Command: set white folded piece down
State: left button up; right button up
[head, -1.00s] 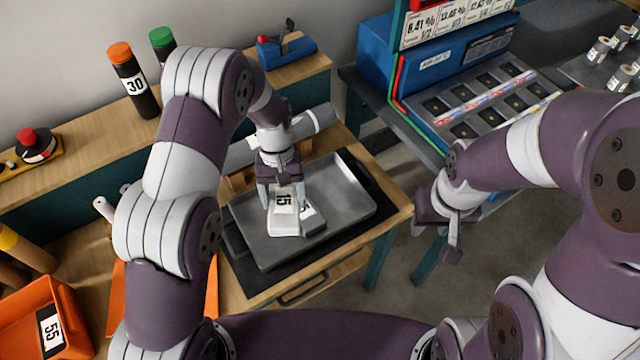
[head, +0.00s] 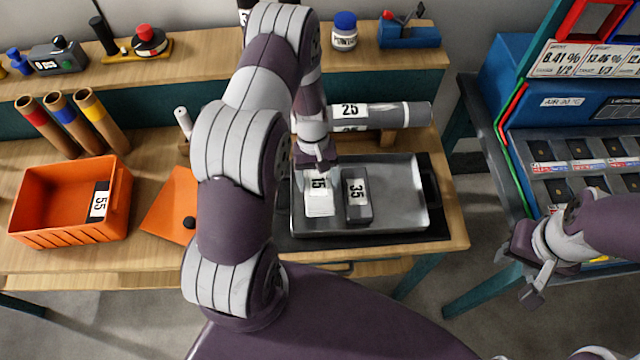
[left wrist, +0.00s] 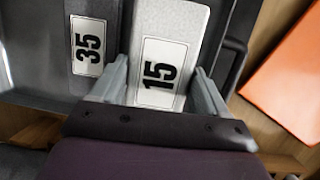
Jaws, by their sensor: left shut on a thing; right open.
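The white folded piece (head: 319,202), labelled 15, is at the left part of the grey metal tray (head: 405,205). My left gripper (head: 316,165) is shut on its far end. In the left wrist view the fingers (left wrist: 160,85) stand on either side of the white piece (left wrist: 180,22). Whether its underside touches the tray floor I cannot tell. A dark grey piece (head: 357,207) labelled 35 lies just right of it in the tray; it also shows in the left wrist view (left wrist: 88,68). My right gripper (head: 532,270) is open and empty, right of the table.
A grey roll (head: 390,115) labelled 25 lies behind the tray. An orange bin (head: 50,215) labelled 55 and an orange panel (head: 168,212) are to the left. A blue machine (head: 520,85) stands at the right. The tray's right part is bare.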

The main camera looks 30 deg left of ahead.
aim_at(317, 188)
pick_arm(q)
notch_tip(317, 188, down, 4)
jog(key=shift+s+a+r+p, duration=0.1)
jog(key=shift+p, duration=0.35)
jog(key=shift+f, duration=0.3)
jog(key=o, duration=1.2)
jog(key=shift+r, duration=0.1)
jog(key=shift+o, duration=0.2)
jog(key=shift+r, duration=0.1)
